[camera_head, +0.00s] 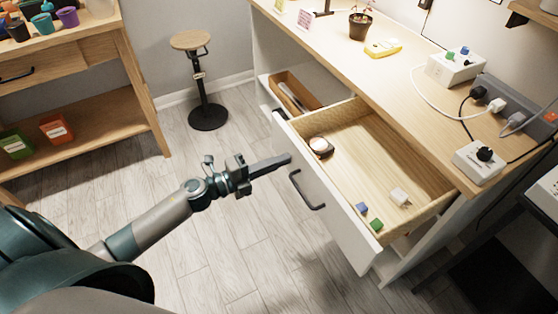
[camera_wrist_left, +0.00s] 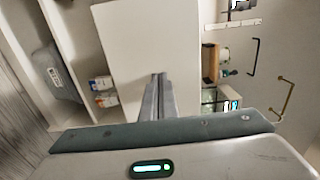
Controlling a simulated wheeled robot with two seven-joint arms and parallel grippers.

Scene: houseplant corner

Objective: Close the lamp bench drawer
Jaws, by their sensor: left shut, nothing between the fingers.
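The lamp bench drawer (camera_head: 345,225) is pulled well out from under the wooden bench top (camera_head: 375,75). Its front is white with a dark bar handle (camera_head: 307,190), and its inside is light wood. My left gripper (camera_head: 283,160) is shut and empty, its fingers pointing at the far part of the drawer front, beyond the handle. Whether the tips touch the front I cannot tell. In the left wrist view the shut fingers (camera_wrist_left: 157,82) stand before a plain pale panel (camera_wrist_left: 150,35). My right gripper is in neither view.
The drawer holds a round pale item (camera_head: 319,144), a white block (camera_head: 399,196) and small blue and green blocks (camera_head: 376,225). Power strips with cables (camera_head: 480,158) lie on the bench. A stool (camera_head: 207,115) stands at the back; open floor lies left of the drawer.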

